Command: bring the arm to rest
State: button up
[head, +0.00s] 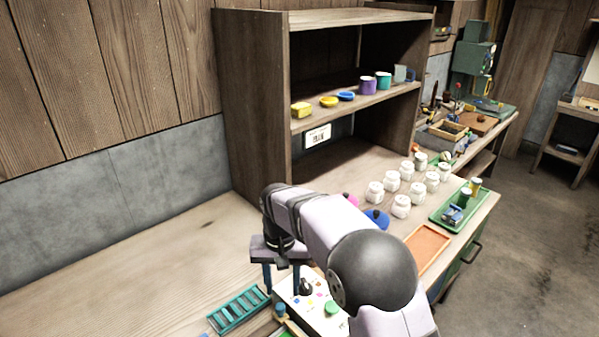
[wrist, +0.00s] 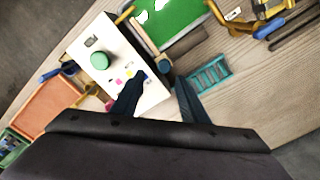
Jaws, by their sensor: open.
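My gripper (head: 282,281) hangs fingers-down over the workbench, at the end of my bent arm. It also shows in the wrist view (wrist: 160,88), with its two dark blue fingers apart and no object visible between them. A white control box (head: 308,310) lies beneath and beside the gripper. It carries a green knob and small coloured buttons, and it also shows in the wrist view (wrist: 119,62). I cannot tell the exact height of the fingertips above the bench.
A teal rack (head: 239,309) lies left of the box. White jars (head: 392,181), a green tray (head: 459,208) and an orange tray (head: 428,247) stand to the right. A wooden shelf (head: 251,100) rises behind. The bench's left part (head: 130,270) is clear.

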jog(key=s+d, duration=1)
jog(key=d, duration=0.5)
jog(key=s+d+f, duration=0.2)
jog(key=s+d, duration=0.4)
jog(key=s, duration=0.5)
jog(key=shift+s+d, duration=0.2)
jog(key=shift+s, duration=0.05)
